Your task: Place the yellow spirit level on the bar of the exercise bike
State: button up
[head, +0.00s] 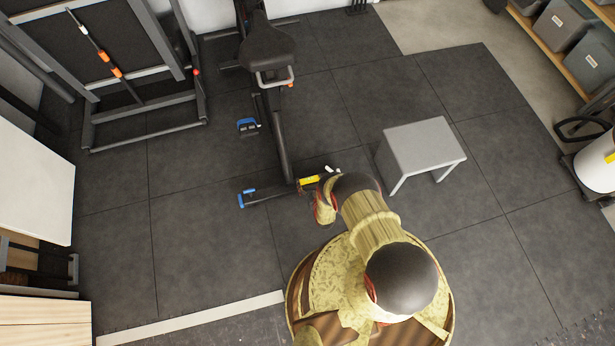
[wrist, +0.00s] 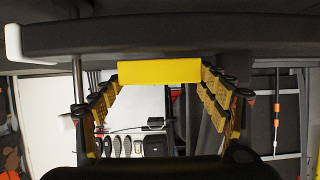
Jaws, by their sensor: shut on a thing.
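The yellow spirit level (head: 309,180) shows as a short yellow bar near the right end of the exercise bike's floor bar (head: 270,193) in the head view. My gripper (head: 323,182) is at the level's right side, partly hidden by my arm. In the wrist view the level (wrist: 160,72) is a yellow block spanning the tips of my gripper (wrist: 160,80), which is shut on it. The exercise bike (head: 280,130) stands at upper middle, with a dark seat and a slanted frame. I cannot tell whether the level touches the bike.
A grey step stool (head: 425,145) stands right of my arm. A dark rack (head: 145,125) is at upper left, a white table (head: 35,185) at left and shelves with grey bins (head: 560,25) at upper right. A dark beam crosses the wrist view's top.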

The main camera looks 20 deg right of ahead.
jog(key=shift+f, duration=0.3)
jog(key=shift+r, duration=0.15)
jog(key=o, duration=0.9)
